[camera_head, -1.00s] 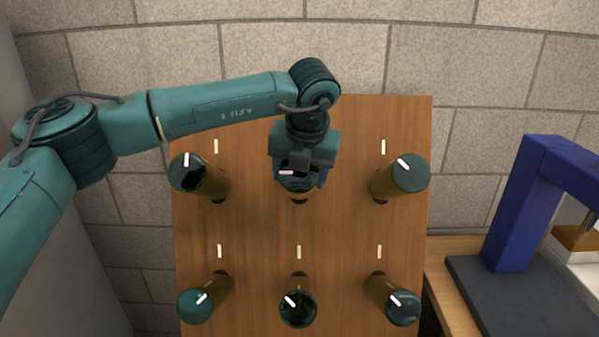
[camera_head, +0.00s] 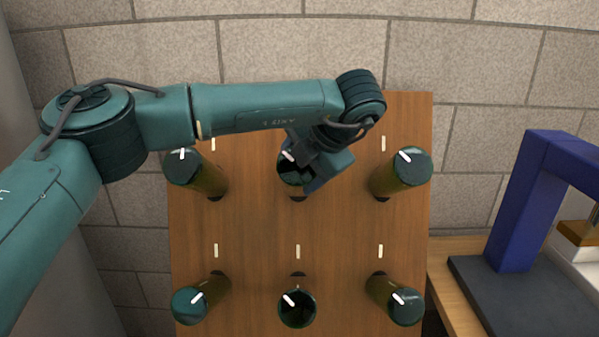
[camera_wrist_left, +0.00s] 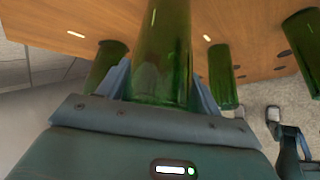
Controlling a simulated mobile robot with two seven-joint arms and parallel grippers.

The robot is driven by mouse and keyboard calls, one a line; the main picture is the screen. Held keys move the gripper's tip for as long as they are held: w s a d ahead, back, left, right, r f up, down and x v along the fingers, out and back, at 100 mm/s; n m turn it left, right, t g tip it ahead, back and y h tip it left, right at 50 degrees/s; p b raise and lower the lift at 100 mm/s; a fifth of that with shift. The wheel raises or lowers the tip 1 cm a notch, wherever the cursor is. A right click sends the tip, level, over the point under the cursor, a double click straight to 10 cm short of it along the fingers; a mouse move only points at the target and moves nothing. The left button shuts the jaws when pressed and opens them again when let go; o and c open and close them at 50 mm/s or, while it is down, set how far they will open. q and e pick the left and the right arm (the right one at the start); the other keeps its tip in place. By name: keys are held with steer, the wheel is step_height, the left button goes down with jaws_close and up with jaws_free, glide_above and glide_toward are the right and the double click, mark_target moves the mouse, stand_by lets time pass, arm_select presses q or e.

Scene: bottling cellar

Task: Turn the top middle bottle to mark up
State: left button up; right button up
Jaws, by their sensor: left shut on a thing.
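The top middle bottle (camera_head: 288,172) sticks out of the wooden rack, between two others in the upper row. The white mark on its base points up and to the left, tilted from upright. My left gripper (camera_head: 306,176) is shut on this bottle and partly covers its right side. In the left wrist view the green bottle (camera_wrist_left: 161,50) stands between the two fingers.
The rack (camera_head: 250,225) holds several other bottles; the top left (camera_head: 205,175) and top right (camera_head: 398,175) ones flank my gripper. Pale lines are painted above the holes. A blue press (camera_head: 525,205) stands on a bench at right. A stone wall is behind.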

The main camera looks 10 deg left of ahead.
arm_select(q)
steer(key=shift+d+f+m+t+y+b, duration=0.1)
steer(key=shift+m+t+y+b, duration=0.3)
steer(key=shift+m, duration=0.4)
steer(key=m+t+y+b, duration=0.1)
steer(key=m, duration=0.2)
steer(key=m+t+b, duration=0.1)
steer(key=m, duration=0.1)
steer(key=shift+s+f+m+y+b, duration=0.1)
steer(key=shift+m+y+b, duration=0.2)
steer(key=shift+m+b, duration=0.1)
steer(key=shift+m+t, duration=0.5)
arm_select(e)
steer(key=shift+w+a+f+t, duration=0.3)
steer(key=shift+a+f, duration=0.1)
steer(key=shift+f, duration=0.35)
steer(key=shift+y, duration=0.3)
arm_select(q)
steer(key=o, duration=1)
arm_select(e)
steer(key=shift+s+f, duration=0.1)
steer(key=shift+f, duration=0.05)
